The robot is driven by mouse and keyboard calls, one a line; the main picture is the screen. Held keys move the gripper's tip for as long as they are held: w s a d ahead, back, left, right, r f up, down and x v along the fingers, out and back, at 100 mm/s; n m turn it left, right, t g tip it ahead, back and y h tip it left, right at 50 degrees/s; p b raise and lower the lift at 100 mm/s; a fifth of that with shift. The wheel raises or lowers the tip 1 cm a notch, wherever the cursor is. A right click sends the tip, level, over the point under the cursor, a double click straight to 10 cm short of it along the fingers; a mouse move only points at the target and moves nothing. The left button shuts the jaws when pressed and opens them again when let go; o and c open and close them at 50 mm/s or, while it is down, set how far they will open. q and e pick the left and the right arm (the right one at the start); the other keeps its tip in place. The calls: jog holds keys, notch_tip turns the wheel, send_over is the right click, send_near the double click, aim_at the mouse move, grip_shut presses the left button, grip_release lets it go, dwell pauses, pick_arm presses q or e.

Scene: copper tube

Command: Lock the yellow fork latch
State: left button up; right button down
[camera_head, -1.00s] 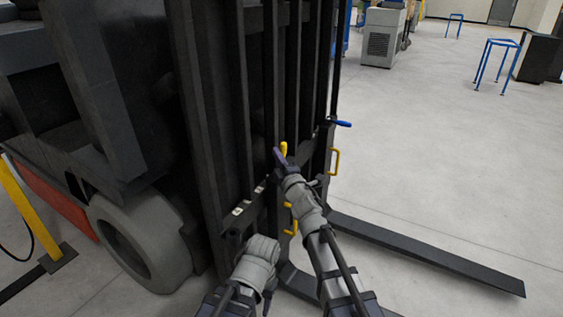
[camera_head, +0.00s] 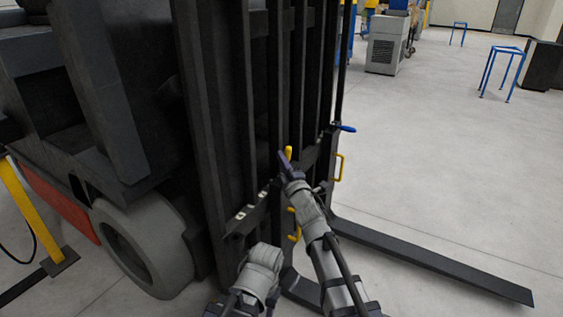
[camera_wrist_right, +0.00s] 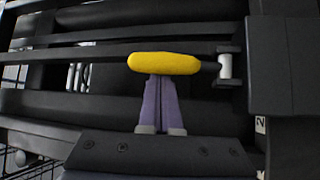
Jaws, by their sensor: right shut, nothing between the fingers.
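The yellow fork latch (camera_head: 288,153) stands about upright on the dark fork carriage, with its top end showing just beyond my right gripper. In the right wrist view the latch (camera_wrist_right: 165,63) lies across the picture as a rounded yellow bar. My right gripper (camera_head: 284,159) is shut and empty. In the right wrist view its purple fingertips (camera_wrist_right: 160,80) are together and right at the middle of the latch; I cannot tell if they touch. My left arm's grey wrist shows at the bottom centre, but its gripper fingers are hidden.
A blue handle (camera_head: 345,128) and a yellow handle (camera_head: 340,167) sit on the carriage's right side. Another yellow handle (camera_head: 296,226) is beside my right arm. A long dark fork (camera_head: 440,261) extends low to the right.

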aim_at(289, 158)
jog(key=shift+d+f, duration=0.1)
jog(key=d+m+t+b, duration=0.1)
jog(key=b, duration=0.1)
jog(key=s+f+m+t+b, duration=0.1)
jog(key=b, duration=0.1)
jog(key=d+m+t+b, duration=0.1)
jog(key=b, duration=0.1)
jog(key=shift+s+d+f+m+h, duration=0.15)
jog(key=shift+s+d+m+h, duration=0.05)
jog(key=shift+d+m+h, duration=0.1)
jog(key=shift+s+d+f+b, duration=0.3)
jog(key=shift+d+f+b, duration=0.15)
jog(key=shift+f+b, duration=0.45)
jog(key=shift+s+d+f+b, duration=0.25)
jog(key=shift+d+f+b, duration=0.15)
jog(key=shift+f+b, duration=0.45)
jog(key=shift+s+d+f+b, duration=0.3)
jog(key=shift+d+f+b, duration=0.15)
jog(key=shift+f+b, duration=0.4)
jog(key=shift+s+d+f+b, duration=0.1)
jog(key=shift+s+f+b, duration=0.05)
jog(key=shift+b, duration=0.2)
